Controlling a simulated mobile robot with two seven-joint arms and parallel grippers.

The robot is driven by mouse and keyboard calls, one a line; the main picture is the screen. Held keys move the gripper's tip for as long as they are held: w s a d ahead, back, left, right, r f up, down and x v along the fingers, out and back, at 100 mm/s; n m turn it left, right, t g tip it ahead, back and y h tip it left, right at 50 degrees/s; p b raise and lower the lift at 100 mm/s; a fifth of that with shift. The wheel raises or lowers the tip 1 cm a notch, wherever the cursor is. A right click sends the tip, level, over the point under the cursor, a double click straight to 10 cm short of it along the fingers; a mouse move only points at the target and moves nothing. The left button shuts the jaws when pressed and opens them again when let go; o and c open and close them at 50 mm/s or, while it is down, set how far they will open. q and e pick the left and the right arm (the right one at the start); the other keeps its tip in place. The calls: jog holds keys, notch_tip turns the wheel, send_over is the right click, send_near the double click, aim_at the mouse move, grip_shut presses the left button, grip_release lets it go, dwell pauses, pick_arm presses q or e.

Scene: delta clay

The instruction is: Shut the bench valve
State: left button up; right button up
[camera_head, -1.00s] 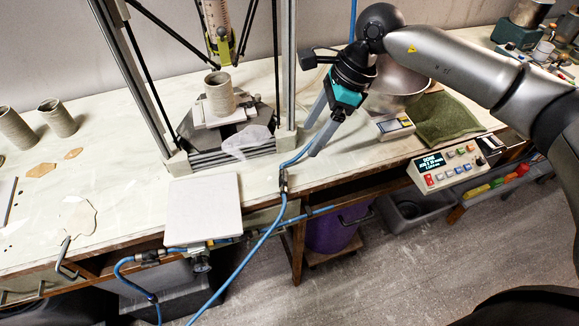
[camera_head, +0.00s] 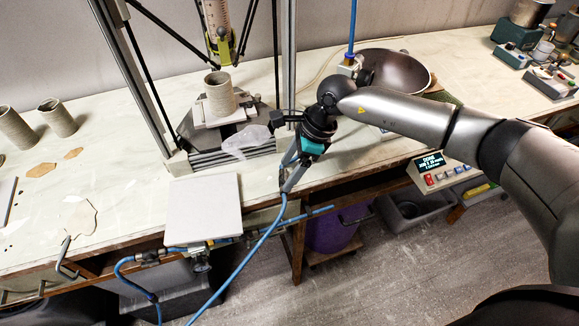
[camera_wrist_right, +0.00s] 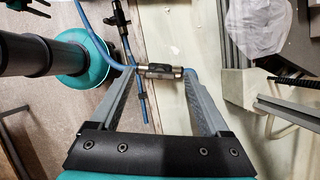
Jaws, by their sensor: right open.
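A blue hose (camera_head: 262,238) climbs from the floor to the bench's front edge. A small dark metal fitting, which looks like the bench valve (camera_wrist_right: 160,71), sits in its line in the right wrist view. My right gripper (camera_head: 288,185) is at the bench edge and covers this spot in the head view. In the wrist view my right gripper (camera_wrist_right: 161,75) is open, with the fitting between or just beyond its fingertips. I cannot tell whether the fingers touch it, or how the valve is set. My left gripper is not in view.
A pale square board (camera_head: 203,207) overhangs the bench edge to the left, above other hose fittings (camera_head: 200,262). A printer frame with a clay cylinder (camera_head: 220,95) stands behind. A metal bowl (camera_head: 395,70) and a control box (camera_head: 440,172) are to the right.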

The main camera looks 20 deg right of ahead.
grip_shut()
dwell(0.5)
jog(key=shift+m, duration=0.4)
jog(key=m+p, duration=0.2)
jog(key=m, duration=0.2)
jog(key=shift+s+r+t, duration=0.1)
jog(key=shift+t, duration=0.3)
jog(key=m+p, duration=0.3)
jog(key=m, duration=0.1)
jog(key=shift+a+m+t+h, duration=0.1)
jog(key=shift+m+t+h, duration=0.2)
jog(key=shift+h, duration=0.1)
jog(key=m+p, duration=0.2)
jog(key=m, duration=0.2)
jog(key=shift+h+p, duration=0.3)
jog(key=shift+p, duration=0.1)
jog(key=m+p, duration=0.2)
jog(key=m, duration=0.2)
jog(key=shift+a+m+h, duration=0.1)
jog(key=shift+m+h, duration=0.2)
jog(key=shift+h, duration=0.1)
